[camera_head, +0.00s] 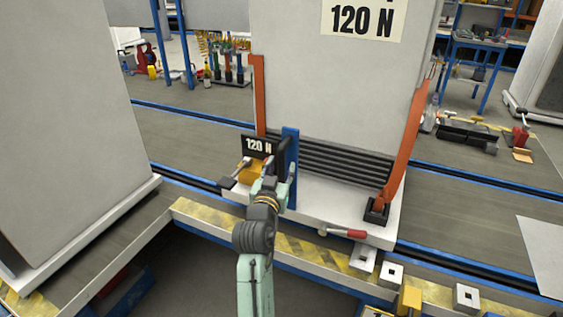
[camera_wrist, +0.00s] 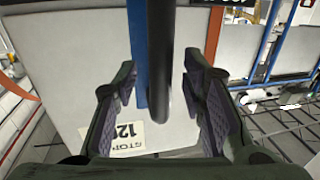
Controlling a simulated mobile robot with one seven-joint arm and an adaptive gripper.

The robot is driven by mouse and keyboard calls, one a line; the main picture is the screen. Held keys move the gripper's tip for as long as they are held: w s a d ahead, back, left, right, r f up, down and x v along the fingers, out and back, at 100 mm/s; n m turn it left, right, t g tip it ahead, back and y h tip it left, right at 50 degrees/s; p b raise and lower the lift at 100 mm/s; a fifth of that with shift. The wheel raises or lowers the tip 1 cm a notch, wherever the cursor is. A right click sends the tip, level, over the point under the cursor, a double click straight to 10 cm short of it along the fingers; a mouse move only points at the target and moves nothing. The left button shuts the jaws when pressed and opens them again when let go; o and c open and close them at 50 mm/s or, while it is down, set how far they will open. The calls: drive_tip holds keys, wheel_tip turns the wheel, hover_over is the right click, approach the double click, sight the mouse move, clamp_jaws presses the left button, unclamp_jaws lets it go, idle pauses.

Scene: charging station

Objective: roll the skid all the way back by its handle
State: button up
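The skid (camera_head: 300,199) is a white base bearing a large grey block (camera_head: 335,90) with a "120 N" label, between two orange posts. A blue upright (camera_head: 290,145) stands at its front. In the wrist view, a dark round handle (camera_wrist: 162,35) runs in front of the blue upright (camera_wrist: 138,45). My gripper (camera_wrist: 160,72) is open, its two padded fingers on either side of the handle with gaps showing. In the head view, my wrist hides most of the handle and fingers near the blue upright.
Blue-edged rails (camera_head: 450,185) run across behind the yellow-marked front edge (camera_head: 310,249). A red-handled lever (camera_head: 345,233) lies at the skid's front. Another grey block (camera_head: 65,120) stands at left. Square metal blocks (camera_head: 391,274) sit at front right.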

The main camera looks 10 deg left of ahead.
drive_tip(key=shift+w+d, duration=0.1)
drive_tip(key=shift+w, duration=0.7)
drive_tip(key=shift+c, duration=0.4)
clamp_jaws()
